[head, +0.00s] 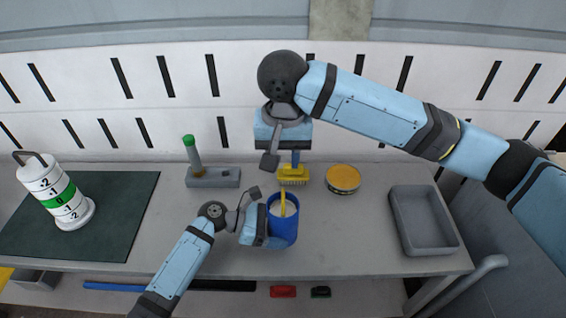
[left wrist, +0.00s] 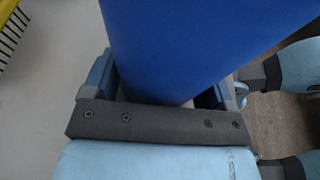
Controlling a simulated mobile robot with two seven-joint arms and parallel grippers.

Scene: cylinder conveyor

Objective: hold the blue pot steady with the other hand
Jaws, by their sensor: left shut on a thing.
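The blue pot (head: 290,232) stands upright on the grey table, with a yellow piece (head: 283,204) in its opening. My left gripper (head: 265,228) is shut on the pot from its left side. In the left wrist view the pot's blue wall (left wrist: 190,45) fills the space between the two fingers. My right gripper (head: 284,156) hangs pointing down behind the pot, over a yellow brush (head: 293,177) with a blue handle. One finger shows apart to the left of the handle; whether the fingers hold the handle cannot be told.
A yellow-topped round tin (head: 343,178) stands right of the brush. A grey tray (head: 398,235) lies farther right. A grey block (head: 213,182) with a green-tipped post is at the back left. A white numbered cylinder (head: 73,221) with a green band stands on a dark mat (head: 120,225).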

